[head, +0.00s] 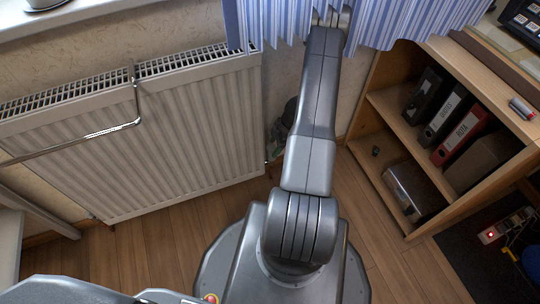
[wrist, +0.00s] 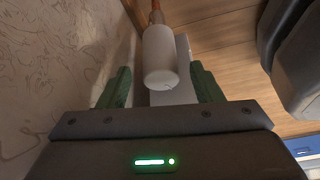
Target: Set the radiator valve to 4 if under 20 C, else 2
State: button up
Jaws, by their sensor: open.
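The white radiator (head: 165,130) stands against the wall at the left of the head view. In the wrist view the white, rounded cylinder of the radiator valve (wrist: 160,48) shows with a copper-coloured pipe beyond it. My gripper (wrist: 160,72) is open, with a green-padded finger on each side of the valve's near end. I cannot tell whether the pads touch it. A faint mark on the valve's end is too small to read. My arm hides the gripper and valve in the head view. No thermometer or temperature reading is visible.
A wooden shelf (head: 425,175) with binders stands at the right. A blue striped curtain (head: 290,22) hangs at the top around my arm. A metal rail (head: 70,147) crosses in front of the radiator. The wooden floor (head: 165,255) is clear below the radiator.

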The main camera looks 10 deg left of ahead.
aim_at(270, 152)
jog(key=b+x, duration=0.1)
jog(key=x, duration=0.4)
jog(key=shift+f+b, duration=0.25)
jog(key=shift+b, duration=0.15)
jog(key=c, duration=1)
jog(key=o, duration=1)
jog(key=shift+r, duration=0.15)
jog(key=p+v, duration=0.6)
jog(key=v, duration=0.7)
jog(key=shift+r, duration=0.3)
